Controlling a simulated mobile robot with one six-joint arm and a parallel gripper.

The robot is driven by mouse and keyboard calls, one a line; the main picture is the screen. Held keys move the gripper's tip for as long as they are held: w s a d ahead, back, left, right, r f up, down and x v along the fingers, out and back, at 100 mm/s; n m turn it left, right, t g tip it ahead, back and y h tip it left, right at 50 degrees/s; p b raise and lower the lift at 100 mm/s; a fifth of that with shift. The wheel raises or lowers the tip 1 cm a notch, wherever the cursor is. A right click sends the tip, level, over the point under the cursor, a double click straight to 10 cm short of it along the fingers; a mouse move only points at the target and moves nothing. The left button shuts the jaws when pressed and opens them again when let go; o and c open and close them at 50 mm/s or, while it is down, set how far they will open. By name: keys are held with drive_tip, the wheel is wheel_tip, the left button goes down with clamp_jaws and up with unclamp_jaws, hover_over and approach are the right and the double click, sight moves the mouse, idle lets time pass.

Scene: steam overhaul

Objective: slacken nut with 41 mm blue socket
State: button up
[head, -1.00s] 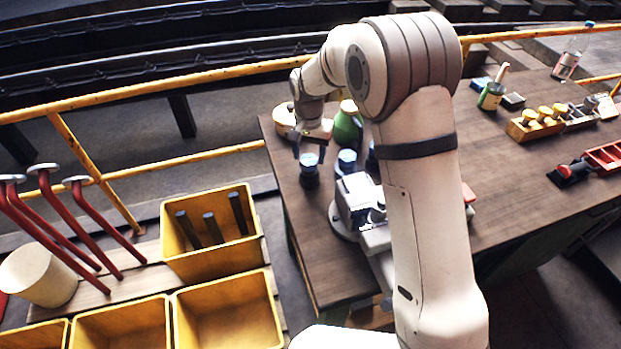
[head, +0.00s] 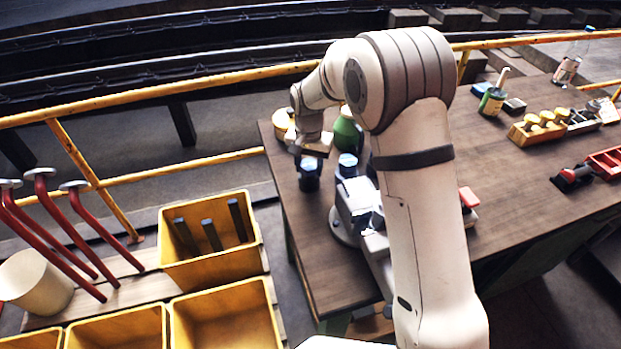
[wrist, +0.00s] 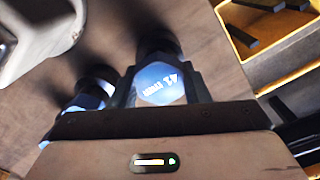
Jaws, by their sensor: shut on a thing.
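A dark socket with a blue hexagonal top (wrist: 161,84) stands upright on the bench, and "41" can be read on its top in the wrist view. In the head view its dark body (head: 309,183) shows below my gripper (head: 311,160). My gripper (wrist: 160,92) is shut on this socket from above, with a jaw on each side of the blue top. A second blue-topped socket (head: 347,161) stands just right of it, and it also shows in the wrist view (wrist: 90,97). I cannot make out the nut.
A grey machine (head: 355,205) stands close right of the sockets on the wooden bench (head: 320,250). A green bottle (head: 346,133) stands behind. A yellow bin (head: 210,262) with dark bars lies left, beyond the bench edge. A yellow rail (head: 160,93) runs behind.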

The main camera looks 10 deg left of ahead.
clamp_jaws()
drive_tip(key=shift+r, duration=0.15)
drive_tip(key=shift+r+p, duration=1.7)
drive_tip(key=shift+r, duration=1.2)
